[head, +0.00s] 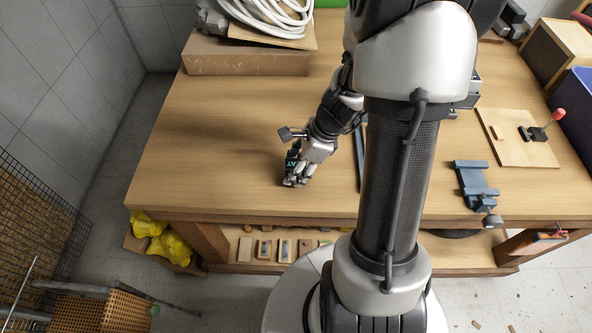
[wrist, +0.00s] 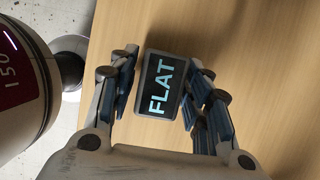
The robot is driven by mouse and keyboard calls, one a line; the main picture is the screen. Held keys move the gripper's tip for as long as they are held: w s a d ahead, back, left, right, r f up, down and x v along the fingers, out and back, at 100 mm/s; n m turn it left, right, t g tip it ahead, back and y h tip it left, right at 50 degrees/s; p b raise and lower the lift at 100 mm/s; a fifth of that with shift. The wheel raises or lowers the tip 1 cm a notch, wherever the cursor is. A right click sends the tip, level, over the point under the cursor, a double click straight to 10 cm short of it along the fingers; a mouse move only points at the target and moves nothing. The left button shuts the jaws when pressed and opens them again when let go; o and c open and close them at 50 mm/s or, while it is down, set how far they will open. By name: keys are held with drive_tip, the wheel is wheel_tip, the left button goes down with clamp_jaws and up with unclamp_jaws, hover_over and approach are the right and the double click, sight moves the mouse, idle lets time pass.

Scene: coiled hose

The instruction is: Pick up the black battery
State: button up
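The black battery (wrist: 160,85) is a small dark block with a grey rim and the word FLAT in pale blue letters. It is on the wooden workbench (head: 215,150), near the front edge left of centre. It also shows partly in the head view (head: 291,163), the rest hidden by my gripper (head: 297,178). In the wrist view the fingers of my gripper (wrist: 163,70) stand on either side of the battery. A narrow gap shows at its left side, and the right finger is very close to it; whether they touch I cannot tell.
A coiled white hose (head: 268,14) lies on a box (head: 245,57) at the back left. A dark blue bar lies just right of my gripper. A blue vise (head: 474,182) and a board with a red-tipped lever (head: 517,140) are to the right. The bench's left side is clear.

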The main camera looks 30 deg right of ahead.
clamp_jaws()
idle(0.3)
drive_tip(key=shift+r, duration=0.15)
wheel_tip(320, 180, up, 26)
drive_tip(key=p, duration=1.4)
drive_tip(key=shift+p, duration=0.35)
